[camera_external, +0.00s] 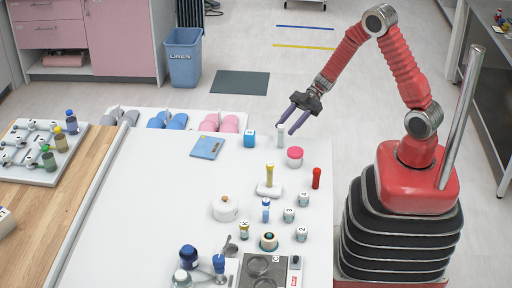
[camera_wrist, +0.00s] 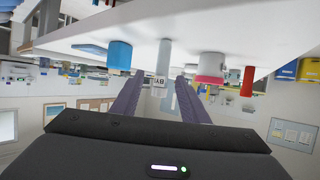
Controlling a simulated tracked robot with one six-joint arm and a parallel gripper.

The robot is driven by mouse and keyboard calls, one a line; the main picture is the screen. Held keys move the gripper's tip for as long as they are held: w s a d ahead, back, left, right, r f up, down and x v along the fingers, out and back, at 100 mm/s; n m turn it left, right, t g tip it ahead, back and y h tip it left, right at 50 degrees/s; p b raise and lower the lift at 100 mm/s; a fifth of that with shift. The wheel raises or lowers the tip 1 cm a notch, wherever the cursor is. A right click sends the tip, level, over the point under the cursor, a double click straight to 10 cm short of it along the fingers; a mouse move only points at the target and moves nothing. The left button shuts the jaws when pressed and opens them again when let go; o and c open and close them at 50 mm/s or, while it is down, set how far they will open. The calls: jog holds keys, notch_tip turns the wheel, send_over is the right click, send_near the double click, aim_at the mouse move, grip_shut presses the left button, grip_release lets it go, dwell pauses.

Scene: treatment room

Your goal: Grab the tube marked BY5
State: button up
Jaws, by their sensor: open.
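A slim pale grey tube (camera_wrist: 164,55) stands on the white table and appears upside down in the wrist view. Its white label shows "BY"; the rest is hard to read. In the external view the tube (camera_external: 280,137) stands near the table's far right corner. My gripper (camera_external: 287,128) is open, its purple fingers pointing down and left toward the tube. In the wrist view the tube lies ahead, in line with the gap between my fingers (camera_wrist: 157,82). The gap looks empty. I cannot tell the exact distance to the tube.
A blue container (camera_external: 249,139) and a pink-lidded jar (camera_external: 295,156) stand close on either side of the tube. A red tube (camera_external: 316,178) stands farther right. A blue book (camera_external: 207,146) lies to the left. More bottles and jars stand toward the near end of the white table (camera_external: 160,190).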

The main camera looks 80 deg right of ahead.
aim_at(281, 147)
jog(key=x, duration=0.5)
jog(key=shift+s, duration=0.1)
dwell(0.4)
grip_shut()
